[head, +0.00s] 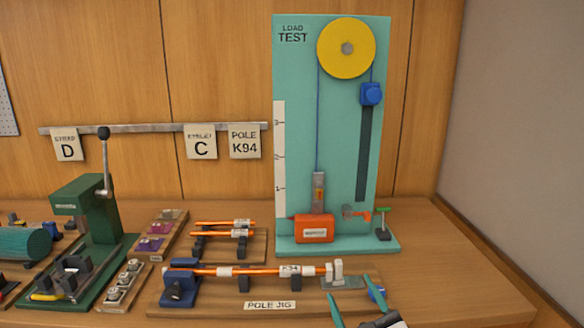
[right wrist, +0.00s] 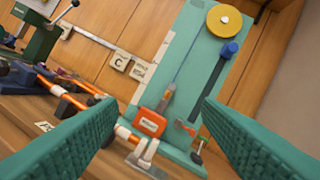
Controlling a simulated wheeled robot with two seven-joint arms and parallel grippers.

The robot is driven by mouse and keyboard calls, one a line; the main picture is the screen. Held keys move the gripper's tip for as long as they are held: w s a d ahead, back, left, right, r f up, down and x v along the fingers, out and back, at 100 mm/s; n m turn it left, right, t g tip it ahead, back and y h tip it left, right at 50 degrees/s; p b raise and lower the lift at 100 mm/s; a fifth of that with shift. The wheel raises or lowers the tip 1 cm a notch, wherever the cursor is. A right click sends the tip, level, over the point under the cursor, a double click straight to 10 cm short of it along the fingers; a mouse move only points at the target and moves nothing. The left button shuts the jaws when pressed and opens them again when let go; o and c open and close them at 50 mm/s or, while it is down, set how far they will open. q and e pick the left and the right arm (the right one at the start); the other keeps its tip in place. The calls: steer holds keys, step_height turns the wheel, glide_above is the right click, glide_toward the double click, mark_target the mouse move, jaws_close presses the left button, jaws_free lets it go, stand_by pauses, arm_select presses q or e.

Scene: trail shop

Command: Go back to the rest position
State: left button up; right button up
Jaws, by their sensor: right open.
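My right gripper (head: 357,300) is at the bottom right of the head view, by the right end of the pole jig. Its two teal fingers are spread apart, with nothing between them that I can see gripped. The fingers also frame the right wrist view (right wrist: 160,130). The pole jig (head: 215,309) holds an orange pole (head: 255,270) lying across it, between a blue block (head: 178,287) and white upright clamps (head: 338,269). My left gripper does not show.
A teal load test board (head: 295,75) with a yellow wheel (head: 346,47) and an orange block (head: 314,229) stands behind. A green press (head: 85,205) stands at left. Two more orange poles (head: 215,223) lie on a rack. The bench's right side (head: 450,270) is bare.

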steer(key=s+d+f+m+g+h, duration=0.3)
steer(key=s+d+f+g, duration=0.1)
steer(key=f, duration=0.4)
steer(key=s+d+f+m+g+h, duration=0.2)
steer(key=s+d+f+m+g, duration=0.15)
steer(key=f, duration=0.45)
steer(key=s+d+f+g, duration=0.1)
steer(key=s+f+g, duration=0.35)
steer(key=s, duration=0.45)
steer(key=s+d+f+g, duration=0.2)
steer(key=s+f+g, duration=0.25)
steer(key=s, duration=0.35)
step_height(320, 180, down, 29)
steer(key=s+g, duration=0.1)
steer(key=s, duration=0.2)
steer(key=s+d+f+g, duration=0.1)
steer(key=s+d+f, duration=0.1)
steer(key=s+f, duration=1.2)
steer(key=shift+s+d, duration=0.2)
steer(key=shift+s, duration=0.35)
steer(key=shift+f, duration=0.1)
